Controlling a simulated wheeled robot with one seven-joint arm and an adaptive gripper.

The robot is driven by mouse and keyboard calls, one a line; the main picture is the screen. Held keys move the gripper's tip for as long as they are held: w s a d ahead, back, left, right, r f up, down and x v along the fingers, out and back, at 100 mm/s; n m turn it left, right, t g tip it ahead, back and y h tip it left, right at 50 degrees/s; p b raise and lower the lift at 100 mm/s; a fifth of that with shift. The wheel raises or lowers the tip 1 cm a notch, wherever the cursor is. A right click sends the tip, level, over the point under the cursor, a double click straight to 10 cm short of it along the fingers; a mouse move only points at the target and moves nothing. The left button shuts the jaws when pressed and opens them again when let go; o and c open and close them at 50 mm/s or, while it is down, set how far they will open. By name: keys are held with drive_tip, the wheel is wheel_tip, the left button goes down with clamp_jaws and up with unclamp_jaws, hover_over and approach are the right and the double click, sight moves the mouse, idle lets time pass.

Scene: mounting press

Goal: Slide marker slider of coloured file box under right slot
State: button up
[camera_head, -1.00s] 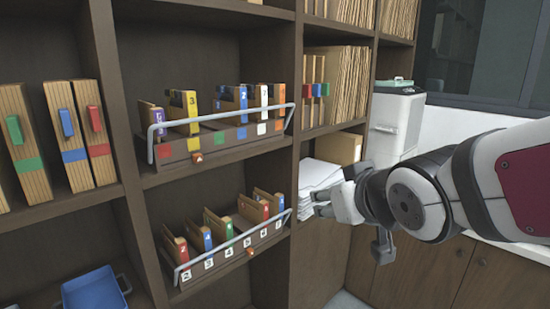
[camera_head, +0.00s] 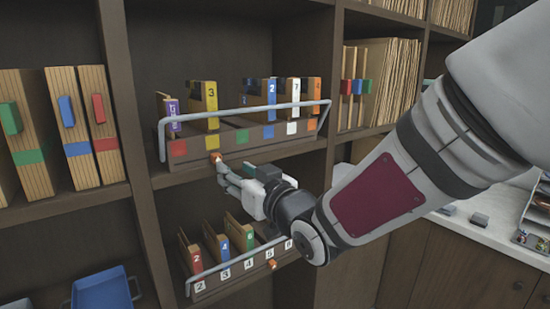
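The coloured file box (camera_head: 228,142) is the upper rack, with a grey rail and a row of coloured slot labels on its front. It holds a purple file (camera_head: 170,112), a yellow file (camera_head: 211,103), blue files (camera_head: 271,94), a white file (camera_head: 294,92) and an orange file (camera_head: 314,90). Its small orange marker slider (camera_head: 215,157) sits on the lower front edge, left of centre, near the second label from the left. My gripper (camera_head: 223,168) has its fingertips right beside the slider, just below it. Contact and finger gap are too small to make out.
A numbered file box (camera_head: 238,277) with its own orange slider (camera_head: 272,264) stands on the shelf below, partly hidden by my arm. Coloured binders (camera_head: 84,127) stand at left, and a blue tray (camera_head: 103,292) lies below them. A shelf divider (camera_head: 333,100) borders the right.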

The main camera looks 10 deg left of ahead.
sight(218, 159)
drive_tip(key=p+x, duration=0.1)
drive_tip(key=x, duration=0.8)
drive_tip(key=shift+c, duration=0.3)
clamp_jaws()
